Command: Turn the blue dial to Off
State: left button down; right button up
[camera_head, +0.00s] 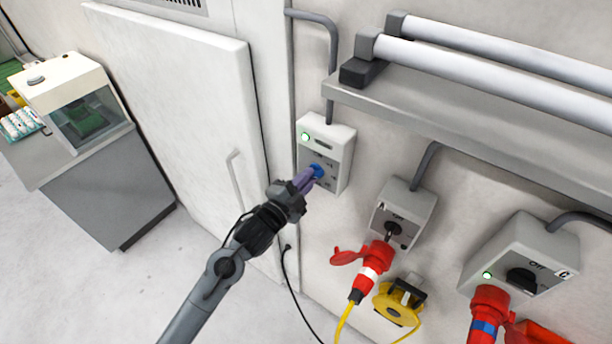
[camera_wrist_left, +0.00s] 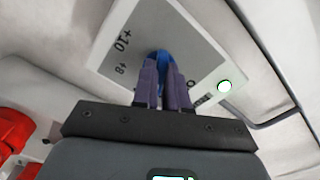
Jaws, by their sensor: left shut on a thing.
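The blue dial (camera_head: 317,170) sits on the front of a pale grey control box (camera_head: 340,142) on the wall. My left gripper (camera_head: 312,174) reaches up to it, its purple fingers shut on the dial. In the left wrist view the two fingers (camera_wrist_left: 163,82) close around the blue dial (camera_wrist_left: 161,56), hiding most of it. The box face (camera_wrist_left: 120,62) there shows +10 and +8 marks and a lit green lamp (camera_wrist_left: 224,86). The dial's pointer and the Off mark cannot be made out. My right gripper is not in view.
A white door with a handle (camera_head: 233,180) is left of the box. To the right are a switch box with a red plug (camera_head: 376,255) and another box with a black knob (camera_head: 521,279). A grey shelf (camera_head: 470,113) juts out above. A cabinet (camera_head: 105,195) stands far left.

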pick_arm(q)
jog(key=n+p, duration=0.2)
jog(key=n, duration=0.4)
jog(key=n+p, duration=0.3)
jog(key=n, duration=0.3)
jog(key=shift+s+d+f, duration=0.1)
jog(key=shift+d, duration=0.05)
dwell(0.3)
jog(key=c, duration=1.2)
grip_release()
jog(key=shift+o, duration=0.2)
